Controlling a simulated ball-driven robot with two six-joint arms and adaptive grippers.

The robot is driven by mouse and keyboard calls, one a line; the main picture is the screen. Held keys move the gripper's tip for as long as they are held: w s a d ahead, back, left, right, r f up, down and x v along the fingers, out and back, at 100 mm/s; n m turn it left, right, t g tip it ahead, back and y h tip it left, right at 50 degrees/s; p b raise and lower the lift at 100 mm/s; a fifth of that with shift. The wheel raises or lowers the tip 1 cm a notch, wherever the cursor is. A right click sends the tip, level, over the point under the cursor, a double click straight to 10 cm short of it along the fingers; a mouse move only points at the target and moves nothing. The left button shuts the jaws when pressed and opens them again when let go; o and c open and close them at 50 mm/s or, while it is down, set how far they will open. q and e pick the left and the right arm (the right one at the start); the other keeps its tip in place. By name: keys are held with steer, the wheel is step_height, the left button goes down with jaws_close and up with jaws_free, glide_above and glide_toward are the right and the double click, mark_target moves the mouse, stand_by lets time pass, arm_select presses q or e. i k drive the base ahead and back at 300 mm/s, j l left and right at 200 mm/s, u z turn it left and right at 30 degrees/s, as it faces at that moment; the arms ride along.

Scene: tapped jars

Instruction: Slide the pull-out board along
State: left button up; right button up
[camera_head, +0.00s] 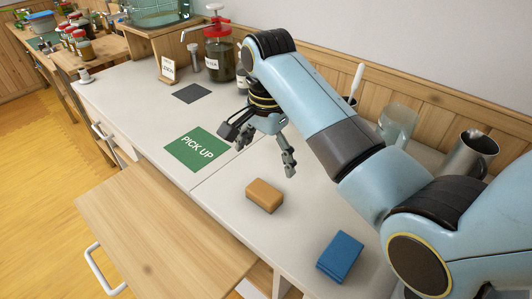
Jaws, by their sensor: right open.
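The pull-out board (160,232) is a light wooden panel at the lower left. It sticks out from the front of the counter, below the level of the worktop. A white bar handle (97,268) is on its outer left edge. My right gripper (263,151) is open and empty above the worktop, between the green "PICK UP" mat and the tan sponge, and apart from the board. My left gripper does not show.
On the pale counter (225,205) lie a green "PICK UP" mat (190,155), a tan sponge (264,195) and a blue sponge (340,256). A tapped jar (219,58) stands at the back; a metal jug (468,158) stands at the right. Floor left of the board is clear.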

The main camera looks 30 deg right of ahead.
mark_target(163, 245)
steer(key=k+j, duration=0.65)
steer(key=k, duration=0.25)
